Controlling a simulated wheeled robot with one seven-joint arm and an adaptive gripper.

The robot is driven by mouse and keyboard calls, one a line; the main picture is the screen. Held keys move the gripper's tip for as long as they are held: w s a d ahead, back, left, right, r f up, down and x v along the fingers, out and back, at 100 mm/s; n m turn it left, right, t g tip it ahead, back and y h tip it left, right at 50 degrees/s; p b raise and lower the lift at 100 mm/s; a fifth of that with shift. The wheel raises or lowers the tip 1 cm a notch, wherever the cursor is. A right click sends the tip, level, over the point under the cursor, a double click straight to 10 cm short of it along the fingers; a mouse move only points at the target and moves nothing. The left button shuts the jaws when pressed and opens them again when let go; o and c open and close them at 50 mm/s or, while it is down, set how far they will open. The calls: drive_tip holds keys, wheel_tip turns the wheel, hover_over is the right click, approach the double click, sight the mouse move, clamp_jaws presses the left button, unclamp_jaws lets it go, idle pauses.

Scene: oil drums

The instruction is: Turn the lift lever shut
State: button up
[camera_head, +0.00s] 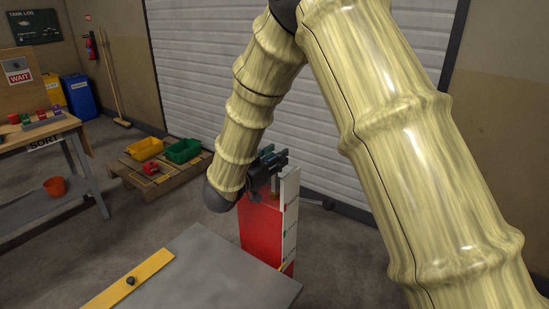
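My arm comes down from the top right and bends toward the middle of the picture. My gripper (279,161), dark with bluish parts, is at the top of a red box-like stand (262,229) with a white panel (290,221) on its right side. The gripper and the arm's end cover most of the stand's top. I cannot make out the lift lever; it may be hidden behind the gripper. Whether the fingers are open, or touch anything, is too small and covered to tell.
A wooden pallet (185,178) with a yellow bin (145,148) and a green bin (183,150) lies behind, left of the stand. A SORT table (40,133) stands at the left. A grey flat surface (215,272) is in front. A shutter closes the back.

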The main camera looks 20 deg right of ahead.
drive_tip(key=shift+a, duration=0.1)
drive_tip(key=v, duration=1.2)
